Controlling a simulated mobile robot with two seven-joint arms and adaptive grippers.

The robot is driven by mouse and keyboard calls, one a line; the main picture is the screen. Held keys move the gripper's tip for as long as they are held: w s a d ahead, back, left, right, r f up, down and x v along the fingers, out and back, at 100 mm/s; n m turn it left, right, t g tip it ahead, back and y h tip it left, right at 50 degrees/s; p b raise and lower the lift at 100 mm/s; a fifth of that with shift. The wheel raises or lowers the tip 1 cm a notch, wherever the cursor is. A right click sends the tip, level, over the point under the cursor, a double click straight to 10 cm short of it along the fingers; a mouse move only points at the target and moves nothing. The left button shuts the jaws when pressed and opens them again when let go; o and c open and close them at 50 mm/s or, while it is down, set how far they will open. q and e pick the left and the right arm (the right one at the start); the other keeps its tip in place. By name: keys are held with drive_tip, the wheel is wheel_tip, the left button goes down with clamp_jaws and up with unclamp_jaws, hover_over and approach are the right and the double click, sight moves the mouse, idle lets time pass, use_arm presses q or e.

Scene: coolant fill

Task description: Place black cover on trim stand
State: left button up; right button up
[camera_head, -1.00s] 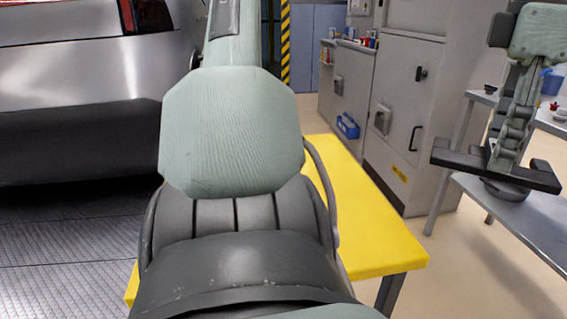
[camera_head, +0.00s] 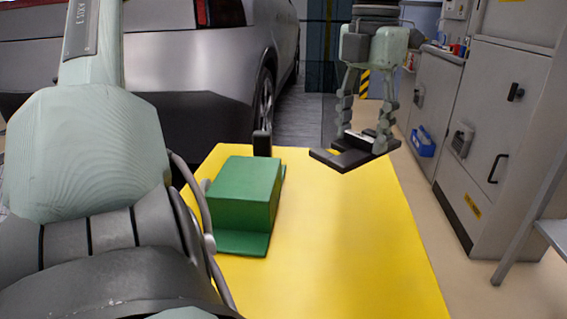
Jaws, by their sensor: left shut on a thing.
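My left gripper (camera_head: 362,135) hangs fingers-down right of the picture's middle, shut on the black cover (camera_head: 345,160). The cover is a dark, flat, angular piece, held roughly level. It appears over the far right part of a yellow-topped stand (camera_head: 345,230), seemingly above its surface; the exact gap cannot be told. The fingers hide part of the cover. The yellow top is likely the trim stand. My right gripper is not in view.
A green block (camera_head: 245,195) with a low flange sits on the yellow top at left, with a small black upright piece (camera_head: 262,144) behind it. The yellow top's middle and right are clear. A silver car (camera_head: 200,75) stands behind; grey cabinets (camera_head: 500,130) stand right.

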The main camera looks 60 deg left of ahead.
use_arm(q)
drive_tip(key=a+f+n, duration=0.1)
drive_tip(key=n, duration=0.1)
drive_tip(key=a+f+n, duration=0.1)
drive_tip(key=n, duration=0.2)
drive_tip(key=w+a+f+n, duration=0.1)
drive_tip(key=n, duration=0.1)
drive_tip(key=shift+a+f, duration=0.2)
drive_tip(key=shift+f, duration=0.15)
drive_tip(key=shift+w+a+f+n, duration=0.15)
drive_tip(key=shift+f+n, duration=0.1)
drive_tip(key=shift+n, duration=0.45)
drive_tip(key=shift+a+f+n, duration=0.1)
drive_tip(key=shift+f+n, duration=0.2)
drive_tip(key=shift+f, duration=0.1)
hover_over(341, 208)
wheel_tip(341, 208, down, 5)
drive_tip(key=shift+a+f, duration=0.1)
drive_tip(key=shift+f, duration=0.1)
wheel_tip(341, 208, down, 4)
drive_tip(key=shift+r, duration=0.2)
drive_tip(key=shift+f, duration=0.25)
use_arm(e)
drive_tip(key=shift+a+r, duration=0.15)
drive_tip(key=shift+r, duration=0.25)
use_arm(q)
drive_tip(key=shift+f, duration=0.1)
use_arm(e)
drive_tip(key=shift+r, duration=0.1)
